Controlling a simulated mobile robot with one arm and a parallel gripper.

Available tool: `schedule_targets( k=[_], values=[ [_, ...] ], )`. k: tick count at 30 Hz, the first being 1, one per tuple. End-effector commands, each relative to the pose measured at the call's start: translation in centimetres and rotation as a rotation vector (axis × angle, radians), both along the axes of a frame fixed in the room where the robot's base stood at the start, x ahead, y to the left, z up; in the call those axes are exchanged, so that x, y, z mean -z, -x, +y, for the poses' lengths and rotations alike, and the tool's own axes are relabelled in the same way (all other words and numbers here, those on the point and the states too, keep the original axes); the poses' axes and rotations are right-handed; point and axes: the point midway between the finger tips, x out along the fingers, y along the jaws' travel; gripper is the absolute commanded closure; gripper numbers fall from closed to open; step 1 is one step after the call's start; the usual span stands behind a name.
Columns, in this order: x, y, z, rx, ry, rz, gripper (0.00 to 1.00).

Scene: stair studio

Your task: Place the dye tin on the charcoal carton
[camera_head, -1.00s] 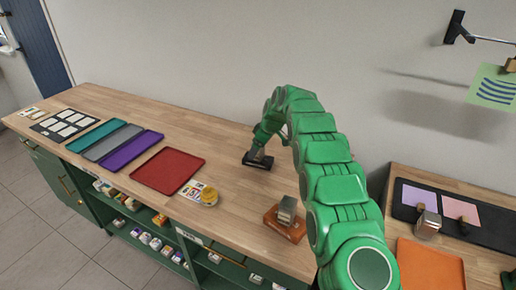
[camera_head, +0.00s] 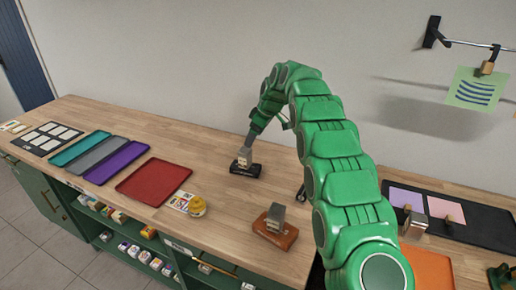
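A low charcoal carton (camera_head: 245,170) lies flat on the wooden counter, left of my arm. A small pale grey, box-shaped tin (camera_head: 244,156), which looks like the dye tin, stands on top of it, roughly upright. My gripper (camera_head: 249,144) points down just above the tin's top. It is small and dark here, and I cannot tell whether its fingers touch the tin or are open or shut.
A yellow round item (camera_head: 197,206), a red tray (camera_head: 153,181) and a purple tray (camera_head: 117,161) lie to the left. The counter behind the carton is clear.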

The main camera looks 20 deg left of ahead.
Motion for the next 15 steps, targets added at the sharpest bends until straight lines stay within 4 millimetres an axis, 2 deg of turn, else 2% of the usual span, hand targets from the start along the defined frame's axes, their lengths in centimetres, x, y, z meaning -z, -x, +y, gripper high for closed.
schedule_targets(
  k=[11,15],
  values=[
    [-0.7,0.0,-0.5,0.006,0.002,0.003,0.15],
    [-1.8,0.2,-2.4,0.05,0.015,0.017,0.15]
  ],
)
